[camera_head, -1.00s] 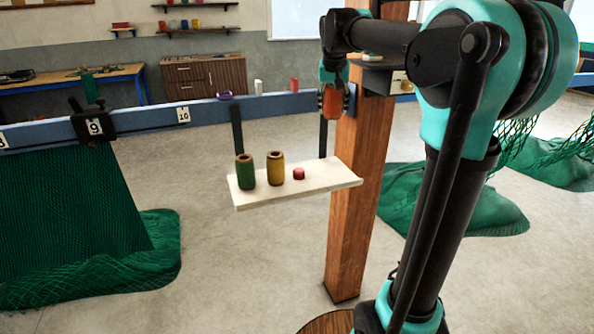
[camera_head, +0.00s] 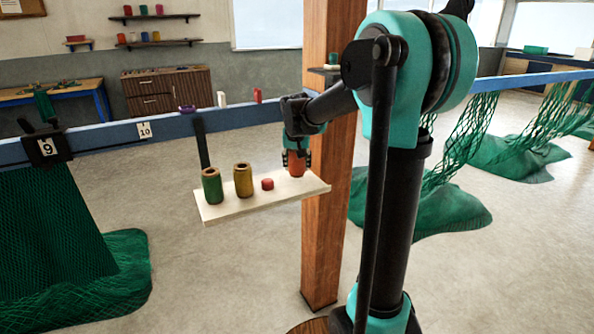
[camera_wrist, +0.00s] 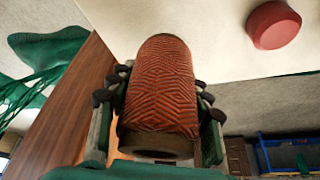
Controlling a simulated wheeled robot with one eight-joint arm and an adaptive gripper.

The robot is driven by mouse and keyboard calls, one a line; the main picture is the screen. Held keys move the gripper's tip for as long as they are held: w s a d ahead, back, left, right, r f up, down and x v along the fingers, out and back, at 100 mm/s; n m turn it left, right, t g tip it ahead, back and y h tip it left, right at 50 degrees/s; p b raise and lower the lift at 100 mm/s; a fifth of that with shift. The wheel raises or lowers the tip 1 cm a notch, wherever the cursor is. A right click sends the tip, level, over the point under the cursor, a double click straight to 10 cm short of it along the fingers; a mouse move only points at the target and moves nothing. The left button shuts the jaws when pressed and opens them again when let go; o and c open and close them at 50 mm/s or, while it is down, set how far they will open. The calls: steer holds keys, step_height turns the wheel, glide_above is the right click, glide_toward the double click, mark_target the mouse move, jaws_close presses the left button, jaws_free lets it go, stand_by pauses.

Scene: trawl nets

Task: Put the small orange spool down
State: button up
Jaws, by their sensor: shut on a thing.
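The small orange spool (camera_head: 296,164) is at the right end of the pale shelf board (camera_head: 228,210), upright or nearly so, and its base appears at the board's surface. My gripper (camera_head: 297,158) is shut on it from above. In the wrist view the orange spool (camera_wrist: 162,85) fills the middle, wound with patterned thread, with finger pads on both sides. Whether it bears fully on the board cannot be told. A small red piece (camera_head: 267,184) lies on the board to its left, also seen in the wrist view (camera_wrist: 273,25).
A green spool (camera_head: 212,187) and a yellow spool (camera_head: 243,181) stand on the board's left part. A wooden post (camera_head: 322,240) rises just right of the board. A blue rail (camera_head: 180,127) runs behind. Green nets (camera_head: 60,230) hang at left.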

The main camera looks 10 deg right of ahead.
steer(key=shift+f, duration=1.05)
steer(key=o, duration=1.2)
steer(key=shift+f, duration=0.15)
steer(key=v, duration=1.2)
